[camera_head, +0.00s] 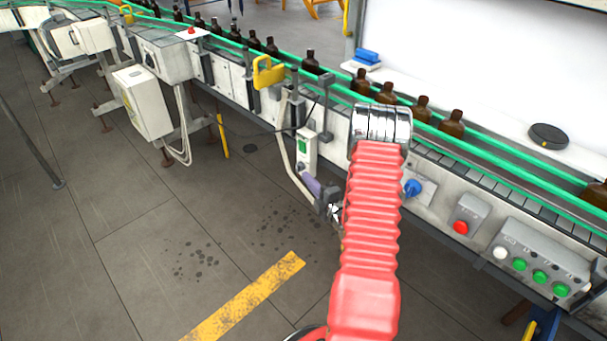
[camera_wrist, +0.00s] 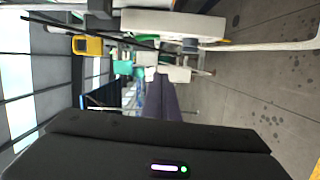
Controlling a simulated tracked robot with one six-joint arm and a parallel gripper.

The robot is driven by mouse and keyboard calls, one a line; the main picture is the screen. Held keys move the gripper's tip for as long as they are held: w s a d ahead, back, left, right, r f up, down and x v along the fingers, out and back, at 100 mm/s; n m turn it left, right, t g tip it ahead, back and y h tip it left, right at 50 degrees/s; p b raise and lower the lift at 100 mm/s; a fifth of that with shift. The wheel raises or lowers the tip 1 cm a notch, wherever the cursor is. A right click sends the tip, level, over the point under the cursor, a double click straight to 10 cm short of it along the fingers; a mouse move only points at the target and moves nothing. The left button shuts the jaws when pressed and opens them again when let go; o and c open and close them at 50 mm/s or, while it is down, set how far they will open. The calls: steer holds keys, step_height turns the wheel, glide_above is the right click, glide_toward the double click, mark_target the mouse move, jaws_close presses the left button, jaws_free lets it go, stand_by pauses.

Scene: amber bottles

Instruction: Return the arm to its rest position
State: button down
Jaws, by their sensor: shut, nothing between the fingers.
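My arm, in a red ribbed sleeve (camera_head: 372,215), rises from the bottom of the head view to a silver joint (camera_head: 381,124) in front of the conveyor's near side. My gripper (camera_head: 308,180) shows to the left of the sleeve, below the conveyor edge, its purple-grey fingers pointing up and left. In the wrist view the fingers (camera_wrist: 160,85) are together and hold nothing. Part of the wrist is hidden behind the sleeve.
The conveyor (camera_head: 445,155) with green rails carries several amber bottles (camera_head: 422,108). A red button box (camera_head: 466,216) and green-button panel (camera_head: 542,262) are at right.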

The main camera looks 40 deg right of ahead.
steer(key=shift+s+a, duration=0.1)
steer(key=shift+s, duration=0.2)
stand_by(0.4)
